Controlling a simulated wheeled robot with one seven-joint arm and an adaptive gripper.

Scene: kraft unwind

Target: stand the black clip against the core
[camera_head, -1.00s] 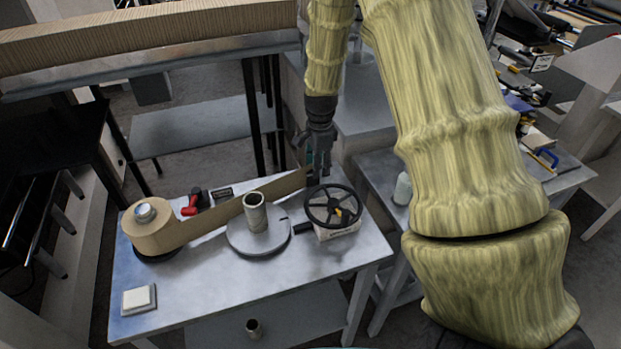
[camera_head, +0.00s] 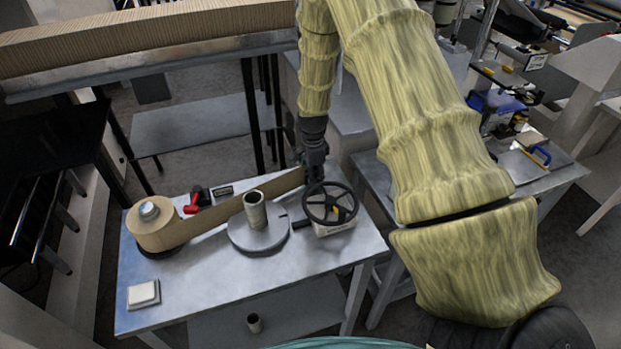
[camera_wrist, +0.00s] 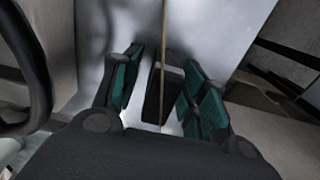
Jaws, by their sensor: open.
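The cardboard core (camera_head: 255,211) stands upright on a round grey plate (camera_head: 240,238) on the metal table. My gripper (camera_head: 316,174) is at the strip's right end, behind the handwheel. In the wrist view my gripper (camera_wrist: 158,85) is open, its green pads either side of what appears to be the black clip (camera_wrist: 171,88). The strip's thin edge (camera_wrist: 164,40) runs along the clip. Gaps show between the pads and the clip. The clip's lower part is hidden.
A black handwheel (camera_head: 331,203) on a pale block (camera_head: 335,228) stands close to my gripper. A red-handled tool (camera_head: 191,209) and a dark block (camera_head: 222,192) lie behind the strip. A white pad (camera_head: 143,294) lies front left. The table's front middle is clear.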

